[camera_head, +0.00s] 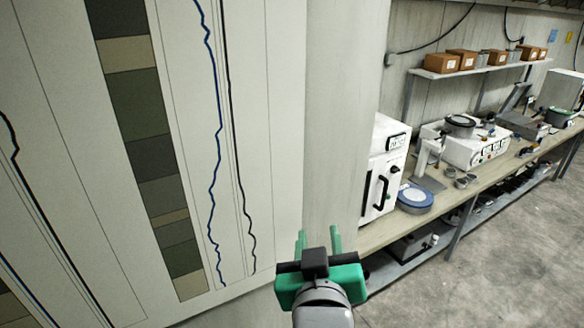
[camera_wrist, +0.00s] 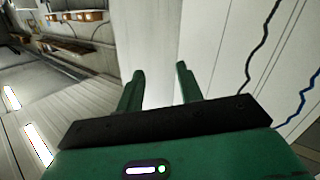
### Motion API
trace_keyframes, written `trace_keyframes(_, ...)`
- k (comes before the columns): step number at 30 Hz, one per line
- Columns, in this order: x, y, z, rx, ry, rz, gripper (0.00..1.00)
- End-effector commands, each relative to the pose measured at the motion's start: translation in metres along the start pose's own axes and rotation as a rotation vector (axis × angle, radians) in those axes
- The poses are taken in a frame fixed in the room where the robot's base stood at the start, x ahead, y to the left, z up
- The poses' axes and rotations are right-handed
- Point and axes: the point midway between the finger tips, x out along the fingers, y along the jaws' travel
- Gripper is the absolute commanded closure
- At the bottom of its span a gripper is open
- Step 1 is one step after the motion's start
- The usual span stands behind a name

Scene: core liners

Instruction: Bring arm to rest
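My gripper (camera_head: 317,241) is green with a black middle part and shows at the bottom centre of the head view. Its two green fingers stand apart with nothing between them. In the wrist view, the open fingers of my gripper (camera_wrist: 159,80) point up the picture toward a pale wall. The gripper appears close to a large printed chart (camera_head: 237,130) with coloured bands and dark wavy lines. I cannot tell the exact gap to the chart. The chart (camera_wrist: 272,60) also shows at the right of the wrist view.
A long bench (camera_head: 448,205) runs along the wall at right, bearing a white oven (camera_head: 384,165), a blue-rimmed round item (camera_head: 414,198) and a white instrument (camera_head: 478,146). A shelf above holds several cardboard boxes (camera_head: 440,63). The concrete floor (camera_head: 500,255) at lower right is clear.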

Motion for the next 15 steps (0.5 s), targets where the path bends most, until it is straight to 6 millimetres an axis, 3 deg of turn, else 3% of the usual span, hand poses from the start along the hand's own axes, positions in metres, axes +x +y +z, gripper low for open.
trace_keyframes(1, -0.022, 0.001, -0.043, 0.035, 0.108, 0.01, 0.64)
trace_keyframes(3, -0.057, 0.004, -0.094, 0.093, 0.261, 0.023, 0.64)
trace_keyframes(6, -0.108, 0.008, -0.152, 0.168, 0.453, 0.027, 0.64)
trace_keyframes(10, -0.161, 0.014, -0.195, 0.237, 0.624, 0.023, 0.64)
trace_keyframes(12, -0.178, 0.015, -0.206, 0.257, 0.674, 0.02, 0.64)
trace_keyframes(15, -0.188, 0.016, -0.212, 0.269, 0.704, 0.017, 0.64)
